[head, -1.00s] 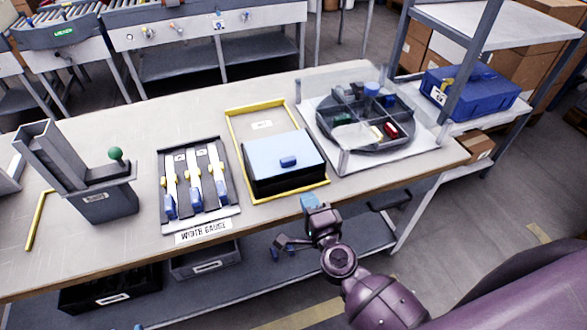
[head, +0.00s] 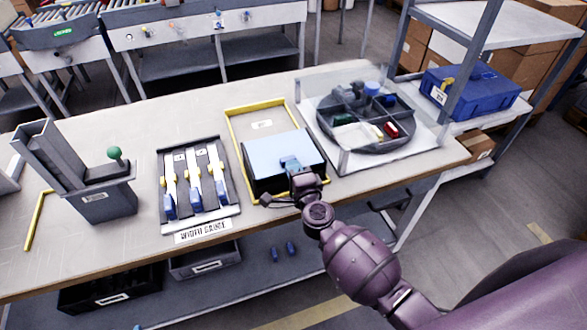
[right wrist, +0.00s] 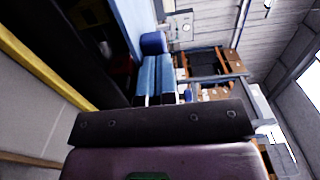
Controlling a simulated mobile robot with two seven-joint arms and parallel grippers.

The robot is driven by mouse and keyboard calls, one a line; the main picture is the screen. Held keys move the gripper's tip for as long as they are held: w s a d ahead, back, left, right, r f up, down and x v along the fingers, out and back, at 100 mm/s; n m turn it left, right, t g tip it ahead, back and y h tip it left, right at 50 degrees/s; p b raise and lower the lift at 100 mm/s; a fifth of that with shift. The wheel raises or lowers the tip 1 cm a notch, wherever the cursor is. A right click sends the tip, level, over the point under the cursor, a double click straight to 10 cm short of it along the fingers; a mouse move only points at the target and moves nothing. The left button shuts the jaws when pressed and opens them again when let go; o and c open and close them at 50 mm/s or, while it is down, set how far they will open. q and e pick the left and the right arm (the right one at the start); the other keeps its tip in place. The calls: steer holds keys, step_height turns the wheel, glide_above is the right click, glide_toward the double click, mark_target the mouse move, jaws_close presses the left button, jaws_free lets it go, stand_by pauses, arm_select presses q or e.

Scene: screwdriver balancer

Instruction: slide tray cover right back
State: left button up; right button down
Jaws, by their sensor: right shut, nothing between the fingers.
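The light blue tray cover (head: 272,150) lies over a black tray (head: 262,184) inside a yellow outline on the table. My right gripper (head: 289,163) is at the front part of the cover, its light blue fingers shut and empty. In the right wrist view the fingers (right wrist: 157,76) are close together. The cover's blue knob (right wrist: 153,43) shows just past their tips there; I cannot tell whether they touch. In the head view the knob is mostly hidden by the gripper. The cover (right wrist: 133,22) also shows at the top left of the wrist view. My left gripper is not in view.
The width gauge (head: 193,180) with blue and yellow sliders stands left of the tray. A round sectioned bin (head: 372,146) behind clear panels stands to the right. Bare table (head: 261,124) shows behind the cover, inside the yellow outline (head: 232,120).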

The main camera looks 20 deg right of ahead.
mark_target(278, 141)
steer(key=w+b, duration=0.2)
steer(key=w, duration=1.1)
steer(key=shift+a, duration=0.2)
